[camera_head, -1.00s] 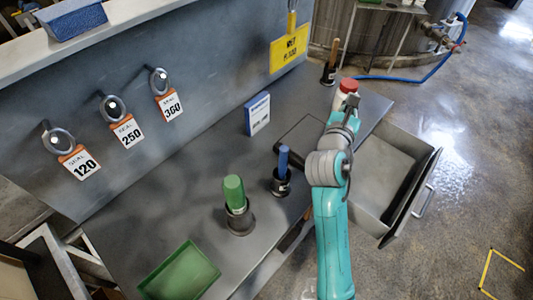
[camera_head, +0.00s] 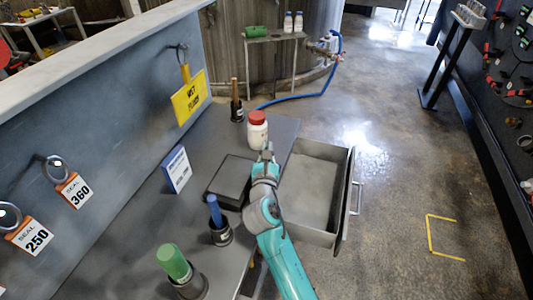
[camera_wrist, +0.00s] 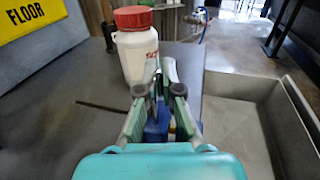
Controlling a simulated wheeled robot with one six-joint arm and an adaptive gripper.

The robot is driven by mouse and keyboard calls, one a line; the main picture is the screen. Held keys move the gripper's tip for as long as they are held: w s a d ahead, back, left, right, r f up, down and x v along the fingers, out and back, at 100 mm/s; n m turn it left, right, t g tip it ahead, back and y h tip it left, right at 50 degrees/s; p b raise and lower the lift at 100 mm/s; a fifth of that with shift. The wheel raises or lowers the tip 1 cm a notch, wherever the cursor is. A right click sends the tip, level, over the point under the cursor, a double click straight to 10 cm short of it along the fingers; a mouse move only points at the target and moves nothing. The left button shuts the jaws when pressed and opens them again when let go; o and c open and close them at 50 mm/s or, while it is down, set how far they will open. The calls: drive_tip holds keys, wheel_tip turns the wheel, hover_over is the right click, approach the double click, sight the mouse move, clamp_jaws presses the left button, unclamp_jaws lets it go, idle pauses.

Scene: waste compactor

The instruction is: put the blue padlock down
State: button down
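My gripper (camera_head: 266,158) is over the right end of the grey bench, just in front of the white bottle with a red lid. In the wrist view its fingers (camera_wrist: 160,85) are close together, with blue parts of the padlock (camera_wrist: 155,128) between and behind them. The gripper appears shut on the blue padlock. The fingers and wrist hide most of the padlock, and I cannot tell whether it touches the bench (camera_wrist: 95,125). In the head view I cannot make the padlock out.
The red-lidded bottle (camera_head: 257,131) stands close ahead. A black flat box (camera_head: 231,181) lies left of my gripper. A blue-handled stamp (camera_head: 219,223) and green-handled stamp (camera_head: 179,270) stand nearer. An open, empty-looking drawer (camera_head: 347,195) is at right. A yellow sign (camera_head: 189,98) hangs at left.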

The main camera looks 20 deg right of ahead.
drive_tip(key=shift+f, duration=0.7)
drive_tip(key=shift+f, duration=0.1)
drive_tip(key=c, duration=1.3)
unclamp_jaws()
drive_tip(key=v, duration=1.2)
